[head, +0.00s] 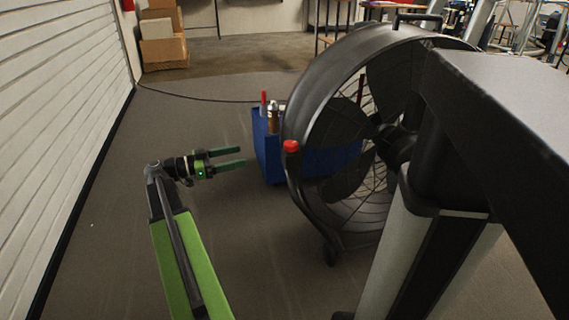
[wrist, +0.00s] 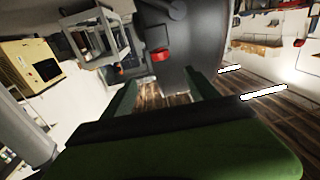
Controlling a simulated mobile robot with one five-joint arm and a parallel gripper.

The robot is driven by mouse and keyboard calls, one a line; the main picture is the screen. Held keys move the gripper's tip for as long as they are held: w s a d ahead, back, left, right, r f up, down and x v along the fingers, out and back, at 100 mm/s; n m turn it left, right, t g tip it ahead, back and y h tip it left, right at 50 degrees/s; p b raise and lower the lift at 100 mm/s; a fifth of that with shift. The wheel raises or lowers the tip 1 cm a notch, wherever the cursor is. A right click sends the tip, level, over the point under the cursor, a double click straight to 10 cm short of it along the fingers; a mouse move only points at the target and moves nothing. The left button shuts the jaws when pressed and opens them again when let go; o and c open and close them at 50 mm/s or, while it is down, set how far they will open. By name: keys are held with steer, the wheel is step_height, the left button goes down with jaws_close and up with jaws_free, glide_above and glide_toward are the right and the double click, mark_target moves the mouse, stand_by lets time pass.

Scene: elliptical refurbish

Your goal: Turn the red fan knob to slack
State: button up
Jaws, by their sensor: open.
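The red fan knob (head: 291,146) sits on the left side of the frame of a large black drum fan (head: 315,90), in the head view. It also shows in the wrist view as a red knob (wrist: 161,55) on the dark fan body (wrist: 190,60), ahead of my fingers. My gripper (head: 243,157) is open and empty, with its two green fingers pointing right. In the head view it is left of the knob and apart from it. In the wrist view my gripper (wrist: 163,90) shows its fingers spread, with the knob beyond the gap between them.
A blue bin (head: 268,150) holding several upright items stands behind the knob. Cardboard boxes (head: 163,40) are stacked at the back left. A white slatted wall (head: 60,90) runs along the left. A dark cable (head: 200,100) lies across the floor, which is otherwise clear around my arm.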

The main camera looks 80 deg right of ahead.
mark_target(286, 144)
steer(key=x, duration=1.7)
steer(key=shift+s+d+r, duration=0.1)
steer(key=shift+s, duration=0.1)
steer(key=shift+c, duration=0.2)
steer(key=c, duration=1.3)
steer(key=shift+s+a+n+t+h, duration=0.1)
steer(key=shift+a+n+t+h, duration=0.05)
steer(key=shift+n+t+h, duration=0.4)
steer(key=shift+s+a+n+t+h, duration=0.1)
steer(key=shift+a+n+t+h, duration=0.2)
steer(key=shift+h, duration=0.35)
steer(key=shift+w+d+n+t+h, duration=0.1)
steer(key=shift+d+n+t+h, duration=0.15)
steer(key=shift+n+t+h, duration=0.4)
